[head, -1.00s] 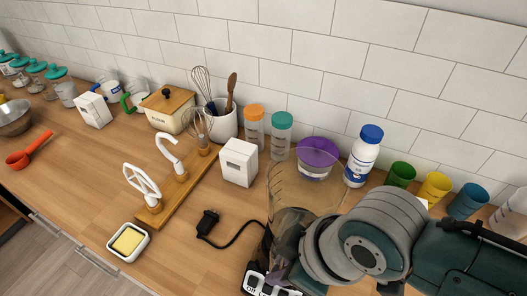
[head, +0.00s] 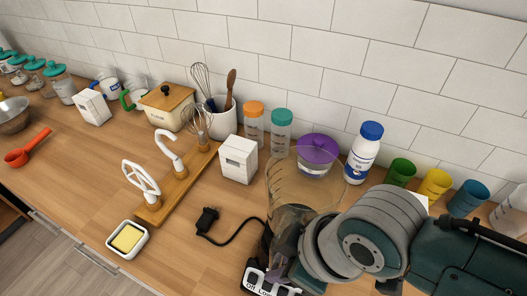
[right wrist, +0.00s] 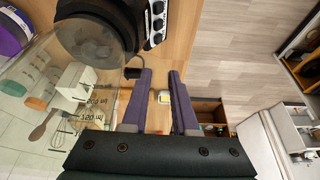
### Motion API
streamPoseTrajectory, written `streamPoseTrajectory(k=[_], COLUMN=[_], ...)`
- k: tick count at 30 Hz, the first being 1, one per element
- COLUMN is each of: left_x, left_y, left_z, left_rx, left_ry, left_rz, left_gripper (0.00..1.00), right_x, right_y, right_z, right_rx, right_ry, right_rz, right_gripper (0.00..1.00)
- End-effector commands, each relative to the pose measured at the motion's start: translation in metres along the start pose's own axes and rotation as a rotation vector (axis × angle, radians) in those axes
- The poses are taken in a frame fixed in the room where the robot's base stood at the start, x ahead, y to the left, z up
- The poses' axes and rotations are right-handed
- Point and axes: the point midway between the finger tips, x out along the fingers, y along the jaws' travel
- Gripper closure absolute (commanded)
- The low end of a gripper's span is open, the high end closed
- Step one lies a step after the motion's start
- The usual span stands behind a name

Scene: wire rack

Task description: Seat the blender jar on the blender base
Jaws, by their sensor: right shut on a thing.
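The clear blender jar (head: 290,185) stands at the front right of the counter in the head view, with its open rim up. Its measuring marks show in the right wrist view (right wrist: 60,92). The dark blender base (right wrist: 100,28), with a knob panel (head: 268,281), is under the jar. The jar's lower end overlaps the base; I cannot tell whether it is fully seated. My right gripper (right wrist: 160,76) is shut on the jar at its side; its purple fingers reach toward the base, and the grasped part is hard to see. My left gripper is not in view.
A black plug and cord (head: 208,222) lie left of the base. A white box (head: 238,160), a purple-lidded tub (head: 318,150) and a blue-capped bottle (head: 362,155) stand behind. A wooden stand with mixer attachments (head: 180,183) and a butter dish (head: 127,240) are left.

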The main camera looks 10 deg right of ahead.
Motion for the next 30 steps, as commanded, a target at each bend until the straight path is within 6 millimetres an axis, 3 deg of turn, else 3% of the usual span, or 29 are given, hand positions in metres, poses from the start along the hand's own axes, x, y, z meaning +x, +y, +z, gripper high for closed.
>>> streamPoseTrajectory(k=[2, 3, 12, 17, 23, 30], left_x=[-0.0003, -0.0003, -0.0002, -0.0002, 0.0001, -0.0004], left_y=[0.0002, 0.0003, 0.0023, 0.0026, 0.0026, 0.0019], left_z=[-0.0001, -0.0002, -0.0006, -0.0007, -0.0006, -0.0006], left_rx=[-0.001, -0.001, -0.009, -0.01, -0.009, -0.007], left_ry=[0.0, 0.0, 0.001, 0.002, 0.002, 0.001], left_rz=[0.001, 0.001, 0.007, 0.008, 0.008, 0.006], left_gripper=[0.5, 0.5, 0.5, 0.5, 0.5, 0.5], right_x=[-0.0011, -0.0011, -0.0005, -0.0002, 0.0005, -0.0003], right_y=[0.0013, 0.0013, 0.0005, 0.0003, -0.0006, -0.0001], right_z=[-0.0028, -0.0028, -0.001, -0.0004, 0.0017, 0.0005], right_rx=[-0.003, -0.003, -0.001, 0.0, 0.001, 0.001], right_ry=[0.007, 0.007, 0.002, 0.001, -0.004, -0.002], right_rz=[0.004, 0.004, 0.002, 0.001, -0.002, 0.0], right_gripper=[1.0, 0.72, 0.38, 0.38, 0.18, 0.18])
